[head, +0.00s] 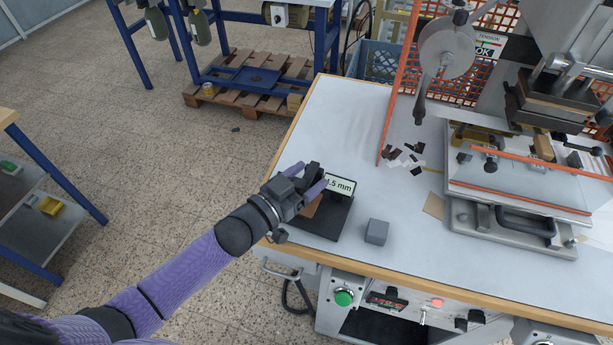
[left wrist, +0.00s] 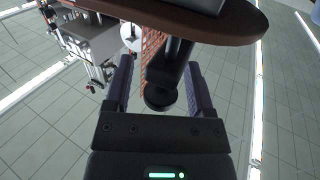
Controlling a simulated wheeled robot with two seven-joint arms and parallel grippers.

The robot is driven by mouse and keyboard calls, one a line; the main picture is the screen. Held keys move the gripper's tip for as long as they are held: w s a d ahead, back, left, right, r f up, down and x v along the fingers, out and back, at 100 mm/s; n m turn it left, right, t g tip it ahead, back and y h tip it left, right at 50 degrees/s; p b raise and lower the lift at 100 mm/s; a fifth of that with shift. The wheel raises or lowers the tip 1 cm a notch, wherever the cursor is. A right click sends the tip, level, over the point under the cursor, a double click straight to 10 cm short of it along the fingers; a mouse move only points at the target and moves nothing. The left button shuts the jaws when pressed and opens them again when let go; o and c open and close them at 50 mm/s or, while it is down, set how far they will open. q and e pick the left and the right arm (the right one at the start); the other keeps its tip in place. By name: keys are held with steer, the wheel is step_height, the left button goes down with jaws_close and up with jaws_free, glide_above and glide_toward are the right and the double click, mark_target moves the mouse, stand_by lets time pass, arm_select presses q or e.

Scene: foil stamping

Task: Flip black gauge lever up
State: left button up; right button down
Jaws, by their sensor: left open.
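The black thickness gauge (head: 325,222) stands on the near left corner of the white table, with a display (head: 340,185) reading about 4.5 mm, its first characters partly covered. My left gripper (head: 307,180) is at the gauge's upper left side, its purple fingers apart around a dark part of it. In the left wrist view a black stem with a round disc end (left wrist: 160,97) lies between the open fingers (left wrist: 160,68); I cannot tell whether either finger touches it. Whether this is the lever is unclear. My right gripper is not in view.
A grey cube (head: 377,232) stands just right of the gauge. Black and white scraps (head: 405,160) lie farther back. The stamping press (head: 520,185) fills the table's right side. The wooden table edge (head: 420,283) runs close in front, above a control panel (head: 385,303).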

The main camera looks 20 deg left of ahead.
arm_select(q)
steer(key=shift+w, duration=0.1)
jaws_close()
stand_by(1.1)
stand_by(0.3)
